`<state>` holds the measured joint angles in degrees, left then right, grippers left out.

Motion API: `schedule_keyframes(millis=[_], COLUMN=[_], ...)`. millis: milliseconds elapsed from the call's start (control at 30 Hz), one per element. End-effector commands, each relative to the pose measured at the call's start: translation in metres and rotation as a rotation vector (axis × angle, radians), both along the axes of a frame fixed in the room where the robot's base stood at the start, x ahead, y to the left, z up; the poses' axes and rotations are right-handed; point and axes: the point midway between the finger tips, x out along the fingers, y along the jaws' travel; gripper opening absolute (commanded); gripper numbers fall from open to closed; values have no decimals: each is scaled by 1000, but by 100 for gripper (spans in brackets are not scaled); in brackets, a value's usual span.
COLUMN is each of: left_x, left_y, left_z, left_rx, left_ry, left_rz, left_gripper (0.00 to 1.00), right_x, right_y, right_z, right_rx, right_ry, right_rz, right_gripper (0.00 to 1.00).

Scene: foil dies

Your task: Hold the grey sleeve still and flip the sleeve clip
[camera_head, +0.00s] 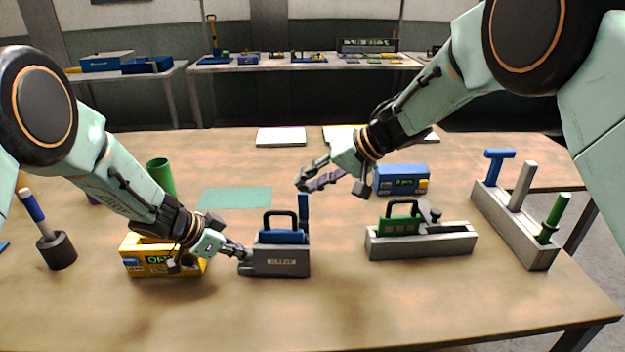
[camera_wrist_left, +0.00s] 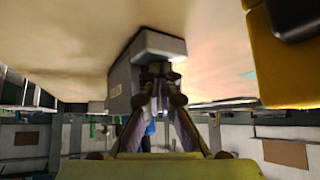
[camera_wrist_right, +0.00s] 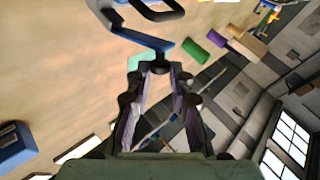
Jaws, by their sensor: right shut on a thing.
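The grey sleeve (camera_head: 275,262), a labelled block, stands on the table with a blue part and a dark handle on top. It also shows in the left wrist view (camera_wrist_left: 122,80). The blue sleeve clip (camera_head: 303,208) stands upright at the sleeve's right end; a blue strip of it shows in the right wrist view (camera_wrist_right: 135,37). My left gripper (camera_head: 246,257) is at the sleeve's left end, its fingertips close together there; whether they grip is unclear. My right gripper (camera_head: 302,187) is shut on the clip's upper end.
A yellow box (camera_head: 165,262) stands close left, under my left forearm. A grey block with a green piece (camera_head: 420,243) and a blue box (camera_head: 401,181) stand right. A rack with upright pieces (camera_head: 515,228) is far right. The table in front is clear.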

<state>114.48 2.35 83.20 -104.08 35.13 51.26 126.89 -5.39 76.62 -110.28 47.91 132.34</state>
Motion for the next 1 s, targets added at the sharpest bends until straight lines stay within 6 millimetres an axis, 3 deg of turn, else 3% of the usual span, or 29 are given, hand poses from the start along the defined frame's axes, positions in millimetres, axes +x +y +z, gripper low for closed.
schedule_keyframes(millis=[33,767,800,1000], left_x=[-6,-6,-6,-6], left_y=[1,2,2,2], left_z=[-9,-9,-9,-9], left_rx=[8,9,9,8], left_ry=[16,17,17,16], left_rz=[-2,-1,-1,-1], left_gripper=[0,0,0,0], right_x=[3,5,5,3], right_y=[-1,-2,-2,-1], right_z=[3,5,5,3], right_rx=[1,3,3,2], right_ry=[-9,-14,-14,-10], right_rz=[-8,-11,-11,-7], right_gripper=[0,0,23,40])
